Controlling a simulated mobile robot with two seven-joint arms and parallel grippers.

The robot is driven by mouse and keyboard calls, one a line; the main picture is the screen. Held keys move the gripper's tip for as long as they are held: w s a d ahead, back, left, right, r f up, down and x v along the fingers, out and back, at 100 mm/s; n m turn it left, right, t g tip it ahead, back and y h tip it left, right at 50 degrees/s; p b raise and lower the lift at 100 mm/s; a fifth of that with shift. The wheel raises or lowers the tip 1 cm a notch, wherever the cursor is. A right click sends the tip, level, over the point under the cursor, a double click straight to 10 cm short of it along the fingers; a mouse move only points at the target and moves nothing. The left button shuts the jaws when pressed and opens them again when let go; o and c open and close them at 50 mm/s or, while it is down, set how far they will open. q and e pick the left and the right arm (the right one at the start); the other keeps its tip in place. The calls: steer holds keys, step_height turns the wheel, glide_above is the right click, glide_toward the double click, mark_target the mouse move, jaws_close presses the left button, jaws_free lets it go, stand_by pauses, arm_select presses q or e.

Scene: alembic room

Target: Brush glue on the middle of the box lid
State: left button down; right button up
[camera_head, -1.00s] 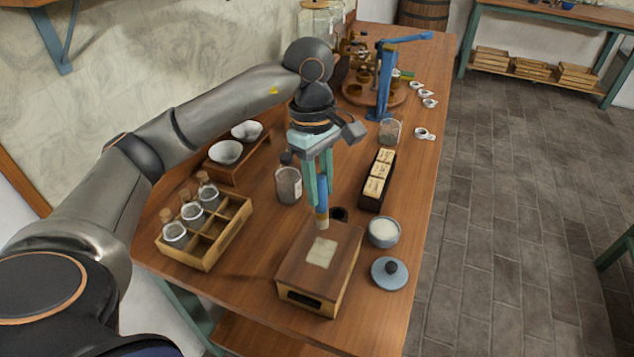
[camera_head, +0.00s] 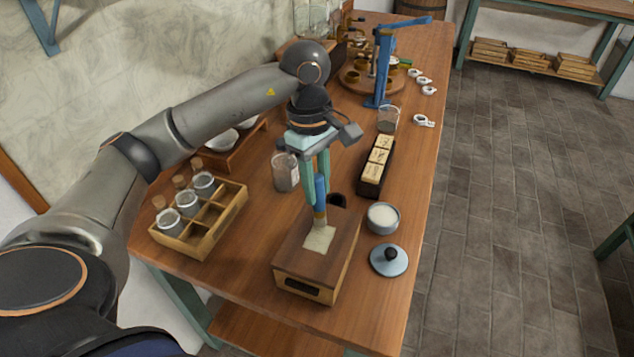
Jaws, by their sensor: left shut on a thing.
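The wooden box (camera_head: 301,263) stands near the front of the table, its brown lid on top. A pale patch (camera_head: 320,238) lies on the middle of the lid. My left gripper (camera_head: 316,190) is above the back part of the box, shut on an upright brush with a blue handle (camera_head: 321,192). The brush's lower end is at the back edge of the pale patch; it looks to touch the lid there. An open bowl of white stuff (camera_head: 382,218) stands right of the box, with a blue-grey knobbed lid (camera_head: 388,260) in front of it. My right gripper is not in view.
A wooden rack (camera_head: 200,222) with glass bottles stands left of the box. A jar (camera_head: 285,172) and a dark cup (camera_head: 337,201) stand behind it. A dark tray of labelled blocks (camera_head: 375,167) and a blue press (camera_head: 384,70) are farther back.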

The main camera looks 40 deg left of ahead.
arm_select(q)
steer(key=shift+f+b, duration=0.55)
stand_by(0.4)
steer(key=shift+s, duration=0.15)
steer(key=shift+s+d+r+b, duration=0.15)
steer(key=shift+s+d, duration=0.15)
steer(key=shift+s, duration=0.8)
steer(key=shift+s+d+f+b, duration=0.15)
steer(key=shift+s+d, duration=0.1)
steer(key=shift+s, duration=0.85)
steer(key=shift+w+a+r, duration=0.1)
steer(key=shift+w+a, duration=0.1)
steer(key=shift+w, duration=0.6)
steer(key=shift+w+a+f, duration=0.1)
steer(key=shift+w+a, duration=0.05)
steer(key=shift+w, duration=0.6)
steer(key=shift+w+a+r, duration=0.1)
steer(key=shift+w+a, duration=0.1)
steer(key=shift+w, duration=0.6)
steer(key=shift+d, duration=0.15)
